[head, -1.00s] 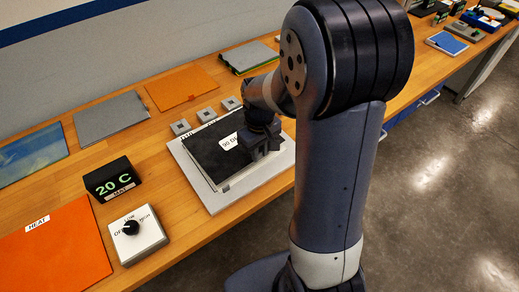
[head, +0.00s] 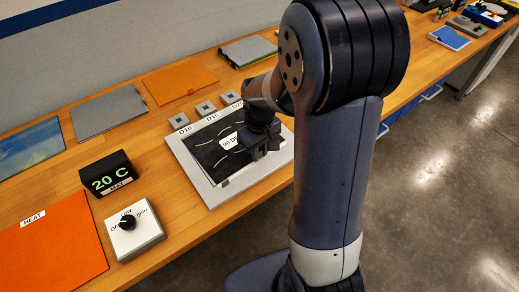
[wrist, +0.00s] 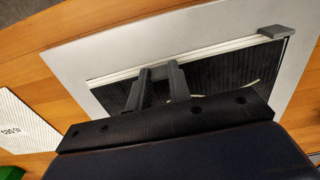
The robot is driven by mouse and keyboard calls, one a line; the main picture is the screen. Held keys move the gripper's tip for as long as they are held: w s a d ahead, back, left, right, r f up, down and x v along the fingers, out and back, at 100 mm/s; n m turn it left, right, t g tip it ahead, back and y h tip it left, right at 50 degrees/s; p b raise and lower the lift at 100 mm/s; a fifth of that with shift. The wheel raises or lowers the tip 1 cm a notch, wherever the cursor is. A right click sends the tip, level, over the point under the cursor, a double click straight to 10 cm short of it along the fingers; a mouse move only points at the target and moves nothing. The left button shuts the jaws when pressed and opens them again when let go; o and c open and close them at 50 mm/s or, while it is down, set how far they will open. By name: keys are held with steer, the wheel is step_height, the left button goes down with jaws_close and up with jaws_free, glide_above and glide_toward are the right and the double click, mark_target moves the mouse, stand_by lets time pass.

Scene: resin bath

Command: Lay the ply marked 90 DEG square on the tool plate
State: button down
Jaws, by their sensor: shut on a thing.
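The black ply (head: 206,152) with the white "90 DE..." label (head: 228,142) lies over the light grey tool plate (head: 190,174). Several pale curved marks show on its surface. It looks close to square with the plate. My gripper (head: 258,143) is at the ply's right part, shut on it and hiding part of the label. In the wrist view, the jaws (wrist: 160,84) are at the black ply (wrist: 225,75), beside a pale strip (wrist: 190,56) along its edge. A grey corner block (wrist: 277,32) stands on the plate (wrist: 85,60). I cannot tell whether the ply touches the plate everywhere.
Three small grey blocks (head: 205,108) stand behind the plate, near labels such as D10. A 20 C display (head: 108,173) and a dial box (head: 134,229) stand left of it. An orange HEAT mat (head: 50,250) lies farther left. Other sheets lie behind.

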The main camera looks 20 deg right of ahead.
steer(key=c, duration=1.2)
jaws_free()
steer(key=shift+c, duration=0.2)
steer(key=shift+r, duration=0.1)
steer(key=shift+r+p, duration=2.8)
steer(key=shift+r, duration=0.65)
steer(key=shift+f, duration=0.1)
step_height(320, 180, down, 7)
steer(key=b, duration=0.5)
steer(key=shift+b, duration=0.3)
steer(key=shift+r, duration=0.2)
